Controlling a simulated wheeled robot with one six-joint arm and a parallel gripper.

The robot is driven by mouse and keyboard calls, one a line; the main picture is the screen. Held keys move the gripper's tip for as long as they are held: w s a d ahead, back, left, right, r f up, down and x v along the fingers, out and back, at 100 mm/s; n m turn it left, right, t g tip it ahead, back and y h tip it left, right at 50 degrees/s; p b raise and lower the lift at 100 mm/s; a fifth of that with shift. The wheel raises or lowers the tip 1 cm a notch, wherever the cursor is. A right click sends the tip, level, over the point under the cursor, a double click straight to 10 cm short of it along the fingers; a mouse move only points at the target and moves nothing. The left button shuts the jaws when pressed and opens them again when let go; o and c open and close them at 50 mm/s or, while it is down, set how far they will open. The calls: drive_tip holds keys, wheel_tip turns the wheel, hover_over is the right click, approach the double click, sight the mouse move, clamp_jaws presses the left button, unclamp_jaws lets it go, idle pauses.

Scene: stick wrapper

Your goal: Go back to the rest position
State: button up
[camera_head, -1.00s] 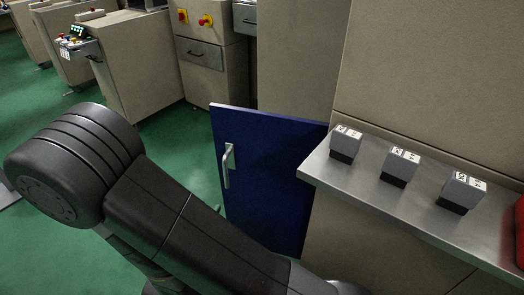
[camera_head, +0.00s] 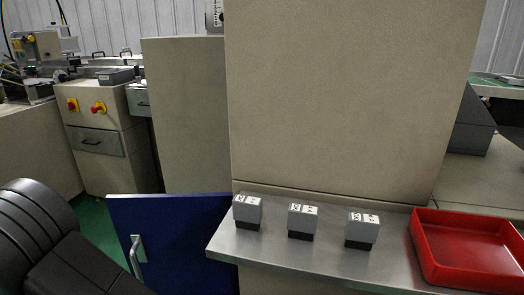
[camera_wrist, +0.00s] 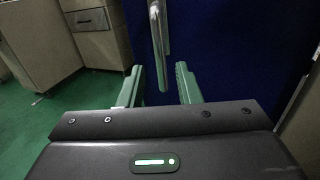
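My gripper (camera_wrist: 160,78) is open in the wrist view, with its two green fingers apart and nothing held. The metal handle (camera_wrist: 158,35) of the blue door (camera_wrist: 225,50) is seen just beyond and between the fingers; I cannot tell whether they touch it. In the head view the blue door (camera_head: 185,235) stands swung out at the lower left, with its handle (camera_head: 137,258) on the left side. My black arm fills the lower left corner there, and my gripper is outside that view.
A steel shelf (camera_head: 300,258) holds three small grey boxes (camera_head: 303,220) with black bases and a red tray (camera_head: 470,275) on the right. A tall beige cabinet (camera_head: 340,100) rises behind it. Other machines (camera_head: 105,135) stand at the left, with green floor between.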

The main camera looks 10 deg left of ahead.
sight(137, 272)
drive_tip(key=shift+b+x, duration=0.5)
drive_tip(key=shift+x, duration=2.6)
